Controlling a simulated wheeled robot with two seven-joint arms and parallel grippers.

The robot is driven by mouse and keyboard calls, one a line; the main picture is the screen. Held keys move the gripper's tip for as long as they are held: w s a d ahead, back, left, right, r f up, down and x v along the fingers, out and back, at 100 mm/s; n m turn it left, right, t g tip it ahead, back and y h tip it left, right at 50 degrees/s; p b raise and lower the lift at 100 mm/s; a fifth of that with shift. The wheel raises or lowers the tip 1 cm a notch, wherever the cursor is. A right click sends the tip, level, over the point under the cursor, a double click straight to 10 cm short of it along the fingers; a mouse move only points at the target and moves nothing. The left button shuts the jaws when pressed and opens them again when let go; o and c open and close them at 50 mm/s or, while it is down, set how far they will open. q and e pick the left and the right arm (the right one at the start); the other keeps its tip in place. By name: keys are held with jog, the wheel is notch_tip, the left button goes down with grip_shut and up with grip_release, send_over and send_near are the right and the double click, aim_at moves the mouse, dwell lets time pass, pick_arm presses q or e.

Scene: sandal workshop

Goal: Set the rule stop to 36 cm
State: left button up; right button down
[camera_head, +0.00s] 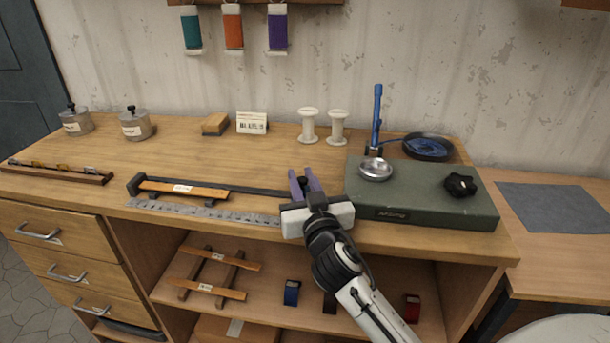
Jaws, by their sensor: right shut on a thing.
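A dark rail (253,190) lies along the workbench top, with a dark end block (134,185) at its left end. An orange-brown strip with a white label (183,188) lies along its left part. A grey metal rule (205,212) with markings runs along the front of the rail; its numbers are too small to read. My right gripper (307,182), with purple fingers, is at the right part of the rail, shut on a small dark piece, apparently the rule stop, mostly hidden between the fingers. My left gripper is not in view.
A green box (415,205) with a metal dish (375,169) and black knob (460,185) stands close right of my right gripper. White spools (308,126), a label card (252,123) and lidded pots (135,124) stand behind.

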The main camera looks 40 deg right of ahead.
jog(key=shift+s+d+f, duration=0.1)
jog(key=shift+d, duration=0.1)
jog(key=c, duration=1.6)
grip_release()
jog(key=shift+s, duration=0.1)
jog(key=shift+c, duration=0.2)
jog(key=shift+a, duration=0.1)
jog(key=b+v, duration=0.1)
jog(key=v, duration=0.8)
jog(key=shift+s+b, duration=0.25)
jog(key=shift+b, duration=0.05)
jog(key=shift+s+a, duration=0.15)
jog(key=shift+s, duration=0.2)
